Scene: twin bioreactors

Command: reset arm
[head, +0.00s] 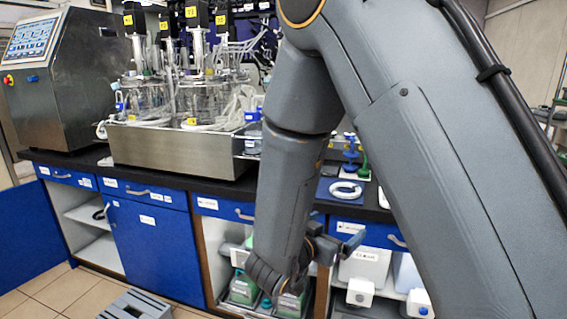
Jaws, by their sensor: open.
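My arm fills the middle and right of the head view, bent down in front of the bench. My gripper (340,245) is at the arm's low end, in front of the cabinets below the worktop. It is small in the picture and partly hidden by my wrist. It is open, and I see nothing held in it.
The bioreactor vessels (190,98) stand in a steel tray (175,150) on the dark bench. A control cabinet with a screen (60,80) is at the left. A blue door (28,238) stands open. White containers (365,267) sit on shelves behind my gripper. A grey step (135,306) is on the floor.

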